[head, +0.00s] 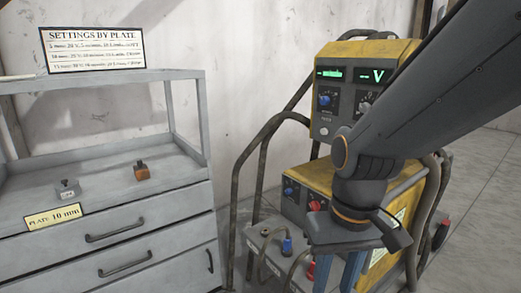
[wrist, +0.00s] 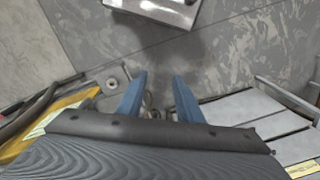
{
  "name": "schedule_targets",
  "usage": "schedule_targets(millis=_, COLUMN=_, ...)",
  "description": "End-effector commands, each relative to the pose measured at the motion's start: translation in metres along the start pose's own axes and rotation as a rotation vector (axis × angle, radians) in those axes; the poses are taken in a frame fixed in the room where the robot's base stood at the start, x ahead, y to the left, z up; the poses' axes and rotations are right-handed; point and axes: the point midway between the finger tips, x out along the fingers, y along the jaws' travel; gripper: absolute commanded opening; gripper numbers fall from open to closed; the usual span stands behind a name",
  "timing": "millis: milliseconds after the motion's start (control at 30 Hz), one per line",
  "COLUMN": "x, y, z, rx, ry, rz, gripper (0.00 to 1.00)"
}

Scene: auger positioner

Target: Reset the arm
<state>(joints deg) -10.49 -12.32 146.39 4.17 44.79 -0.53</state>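My arm reaches in from the upper right of the head view and bends down at the wrist. My gripper (head: 338,279) points down in front of the yellow machine, with its lower end cut off by the picture's edge. In the wrist view my gripper (wrist: 160,77) shows two blue fingers apart, with nothing held between them. The yellow welding machine (head: 290,180) stands behind and below it, partly hidden by my arm. Its upper unit (head: 324,122) has two lit green displays and a blue knob.
A grey drawer cabinet (head: 130,220) at left bears a small grey block (head: 67,190), an orange-brown block (head: 142,173), a "PLATE: 10 mm" label (head: 53,216) and a settings sign (head: 92,49). Tube rails (head: 245,165) frame the machine. Grey floor lies open at right.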

Motion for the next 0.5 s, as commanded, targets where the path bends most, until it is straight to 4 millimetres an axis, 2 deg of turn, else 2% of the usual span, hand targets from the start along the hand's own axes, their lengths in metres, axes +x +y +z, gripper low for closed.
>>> schedule_targets(millis=33, x=-0.003, y=0.004, z=0.009, rx=0.008, ry=-0.017, rz=0.011, gripper=0.33)
schedule_targets(millis=500, x=-0.037, y=0.025, z=0.009, rx=0.071, ry=-0.015, rz=0.027, gripper=0.33)
